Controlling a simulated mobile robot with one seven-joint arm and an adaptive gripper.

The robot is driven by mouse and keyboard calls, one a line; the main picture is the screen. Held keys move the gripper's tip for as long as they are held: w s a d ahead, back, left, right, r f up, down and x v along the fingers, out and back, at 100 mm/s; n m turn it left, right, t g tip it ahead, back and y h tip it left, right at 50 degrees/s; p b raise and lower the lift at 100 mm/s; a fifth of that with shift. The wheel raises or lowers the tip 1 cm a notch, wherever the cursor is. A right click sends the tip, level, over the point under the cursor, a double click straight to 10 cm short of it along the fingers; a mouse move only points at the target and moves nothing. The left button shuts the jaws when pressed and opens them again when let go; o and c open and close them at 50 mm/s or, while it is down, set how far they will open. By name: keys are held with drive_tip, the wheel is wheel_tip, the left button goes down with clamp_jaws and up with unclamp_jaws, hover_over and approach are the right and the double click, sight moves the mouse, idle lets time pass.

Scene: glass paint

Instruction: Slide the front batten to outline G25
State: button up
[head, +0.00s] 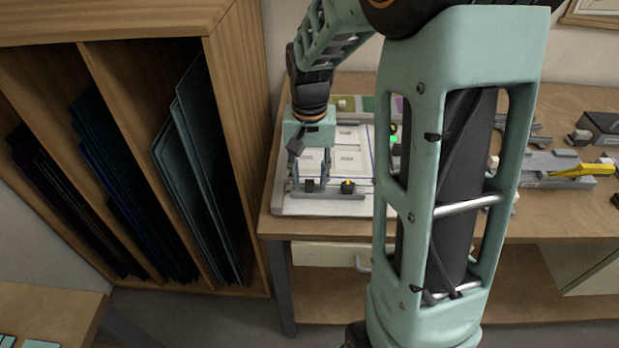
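The front batten (330,194) is a grey bar lying along the front edge of a white board (300,208) on the bench. Dark knobs stand on it, one with a yellow top (347,186). My gripper (309,182) points down over the board's left front part. Its two fingers stand apart, one on each side of a dark knob, with their tips close to the batten. I cannot tell whether they touch it. Pale rectangular outlines (348,161) are drawn on the board behind the batten. Their labels are too small to read, so I cannot pick out G25. My arm hides the board's right part.
A wooden rack (235,130) with dark and teal glass sheets stands at the left, close to the bench (340,228). Colour samples (350,103) lie behind the board. A grey tool with a yellow handle (580,171) and dark blocks (600,128) lie at the right.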

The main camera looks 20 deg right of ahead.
wheel_tip(320, 180, up, 12)
drive_tip(key=shift+f, duration=0.2)
idle(0.4)
